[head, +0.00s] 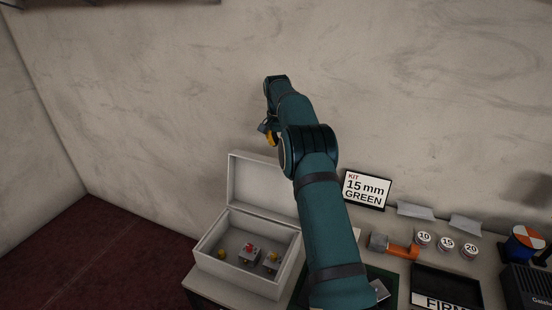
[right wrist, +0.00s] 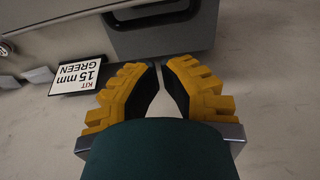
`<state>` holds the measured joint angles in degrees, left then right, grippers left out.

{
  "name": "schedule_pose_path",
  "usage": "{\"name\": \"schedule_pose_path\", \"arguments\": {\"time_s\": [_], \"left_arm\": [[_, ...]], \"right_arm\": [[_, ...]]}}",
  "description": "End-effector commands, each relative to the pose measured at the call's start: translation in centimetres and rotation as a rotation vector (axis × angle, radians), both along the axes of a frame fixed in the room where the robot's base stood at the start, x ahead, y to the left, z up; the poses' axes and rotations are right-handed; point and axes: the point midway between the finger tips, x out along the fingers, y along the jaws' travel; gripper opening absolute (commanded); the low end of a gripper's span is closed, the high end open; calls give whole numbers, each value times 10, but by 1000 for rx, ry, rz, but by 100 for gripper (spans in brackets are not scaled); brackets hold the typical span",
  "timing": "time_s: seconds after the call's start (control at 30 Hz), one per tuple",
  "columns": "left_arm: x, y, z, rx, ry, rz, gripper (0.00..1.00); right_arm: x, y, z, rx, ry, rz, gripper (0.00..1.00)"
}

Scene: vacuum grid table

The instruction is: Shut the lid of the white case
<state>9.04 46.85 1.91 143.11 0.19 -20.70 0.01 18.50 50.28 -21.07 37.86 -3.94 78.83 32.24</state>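The white case (head: 211,259) stands at the left end of the table in the head view. Its lid (head: 262,187) is raised, standing up at the back edge. My left gripper is out of view.
A sign reading 15 mm GREEN (head: 367,190) stands right of the lid. An orange-handled tool (head: 400,249), several numbered round pots (head: 447,243) and a dark tray (head: 478,288) are further right. The wall is behind the table.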

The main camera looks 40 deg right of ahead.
Motion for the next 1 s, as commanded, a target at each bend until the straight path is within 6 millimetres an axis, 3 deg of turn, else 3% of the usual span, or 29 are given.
{"name": "schedule_pose_path", "arguments": {"time_s": [0.23, 0.6, 1.0], "left_arm": [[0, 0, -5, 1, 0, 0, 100], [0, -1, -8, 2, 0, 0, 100], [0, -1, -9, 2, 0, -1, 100]], "right_arm": [[1, -2, -47, 1, 1, 1, 0], [-13, 25, -35, 0, -1, 0, 0], [-16, 31, -34, -1, 0, 0, 0]]}}
